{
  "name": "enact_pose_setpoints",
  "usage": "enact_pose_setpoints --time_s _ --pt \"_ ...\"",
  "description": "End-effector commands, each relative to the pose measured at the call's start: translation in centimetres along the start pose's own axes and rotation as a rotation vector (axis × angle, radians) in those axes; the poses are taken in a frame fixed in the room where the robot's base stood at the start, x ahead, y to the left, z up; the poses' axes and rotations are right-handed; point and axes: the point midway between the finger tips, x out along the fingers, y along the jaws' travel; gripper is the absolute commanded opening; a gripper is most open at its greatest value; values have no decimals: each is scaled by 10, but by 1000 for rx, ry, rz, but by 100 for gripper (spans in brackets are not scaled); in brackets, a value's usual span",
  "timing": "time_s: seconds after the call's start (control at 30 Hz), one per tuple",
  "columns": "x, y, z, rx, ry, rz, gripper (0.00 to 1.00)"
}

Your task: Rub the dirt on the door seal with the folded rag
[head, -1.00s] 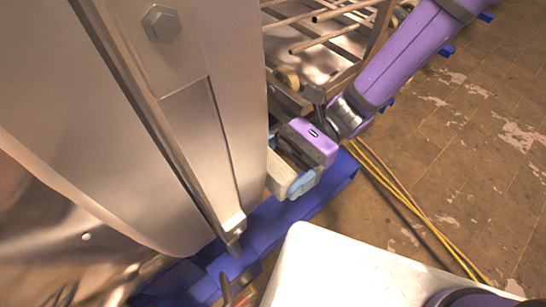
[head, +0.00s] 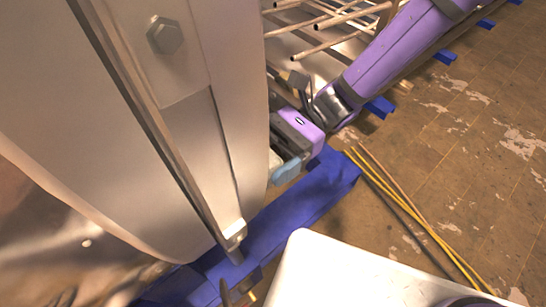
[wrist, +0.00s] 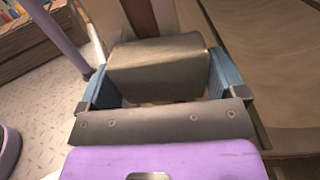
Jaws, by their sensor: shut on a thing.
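My gripper (head: 281,168) is at the right edge of the large steel door (head: 235,90) in the head view, partly hidden behind that edge. In the wrist view my gripper (wrist: 165,80) has its blue fingers on both sides of the folded rag (wrist: 155,62), a thick grey-brown block. The rag is held level between them. In the head view the door hides nearly all of the rag. A pale curved band (head: 95,212) runs along the lower left; I cannot tell if it is the door seal. I cannot make out the dirt, or whether the rag touches anything.
A rack of metal rods (head: 325,25) stands behind my gripper. A blue frame (head: 310,200) lies below it. Yellow hoses (head: 410,215) cross the tiled floor (head: 440,150) at right. A bolt head (head: 164,34) protrudes from the door. The floor at right is mostly open.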

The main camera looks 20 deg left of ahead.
Motion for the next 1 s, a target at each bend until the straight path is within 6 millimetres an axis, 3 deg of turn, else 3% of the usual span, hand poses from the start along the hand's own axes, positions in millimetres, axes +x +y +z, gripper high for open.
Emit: enact_pose_setpoints --time_s 0.43,1.0 --pt "-2 -3 0 -1 0 0 71" --pt "-51 -3 0 0 0 -2 71"
